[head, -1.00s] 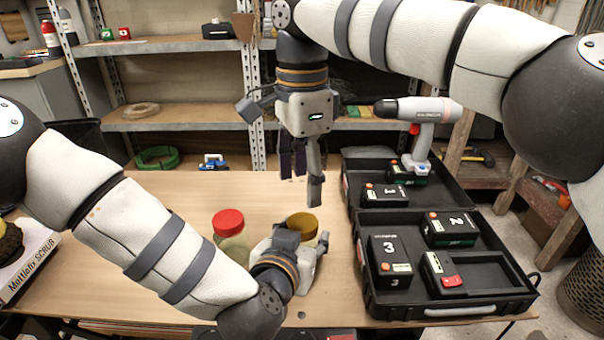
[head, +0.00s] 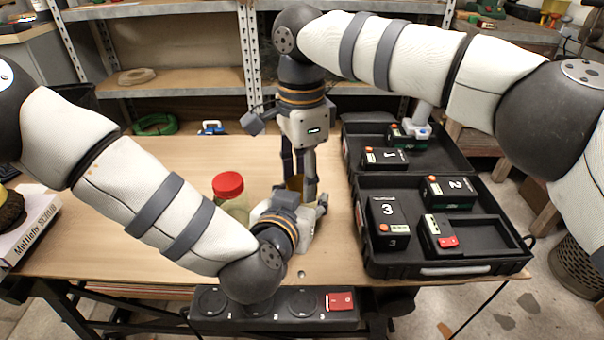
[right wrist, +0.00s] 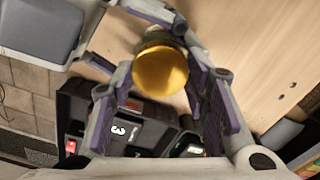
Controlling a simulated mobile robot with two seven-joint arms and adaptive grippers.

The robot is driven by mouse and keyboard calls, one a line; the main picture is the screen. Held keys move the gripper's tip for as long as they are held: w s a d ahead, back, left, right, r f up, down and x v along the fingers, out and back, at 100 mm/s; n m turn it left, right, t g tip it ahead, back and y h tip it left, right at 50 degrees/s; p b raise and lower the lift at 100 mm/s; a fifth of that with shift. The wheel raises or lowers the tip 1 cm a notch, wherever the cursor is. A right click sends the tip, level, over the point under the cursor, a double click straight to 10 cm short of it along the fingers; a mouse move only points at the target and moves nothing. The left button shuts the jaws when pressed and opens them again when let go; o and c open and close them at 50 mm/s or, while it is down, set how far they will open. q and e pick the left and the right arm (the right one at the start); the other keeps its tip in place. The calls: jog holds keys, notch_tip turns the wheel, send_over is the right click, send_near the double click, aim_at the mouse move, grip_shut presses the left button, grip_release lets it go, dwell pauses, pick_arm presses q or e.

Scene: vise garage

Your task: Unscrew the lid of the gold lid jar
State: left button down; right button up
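The gold lid jar stands on the wooden table, its gold lid (head: 294,183) partly hidden behind my right gripper in the head view. The round gold lid (right wrist: 160,72) shows clearly in the right wrist view. My right gripper (head: 299,188) points down over the jar, its fingers apart on either side of the lid, with gaps to it in the right wrist view (right wrist: 162,100). My left gripper (head: 305,212) is low at the jar and appears closed around its body; its fingers are mostly hidden in the head view.
A red-lidded jar (head: 229,186) stands just left, close to my left forearm. An open black case (head: 440,268) with numbered battery packs lies to the right. A book (head: 35,222) lies at the table's left edge.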

jog(key=o, duration=1.3)
jog(key=shift+c, duration=0.2)
notch_tip(320, 180, up, 4)
jog(key=shift+f, duration=0.1)
jog(key=shift+s+r, duration=0.1)
jog(key=shift+r, duration=0.7)
jog(key=shift+c, duration=0.3)
notch_tip(320, 180, up, 2)
jog(key=shift+r, duration=0.15)
notch_tip(320, 180, down, 8)
jog(key=shift+r, duration=0.15)
jog(key=c, duration=1.2)
jog(key=o, duration=1.3)
jog(key=shift+c, duration=0.2)
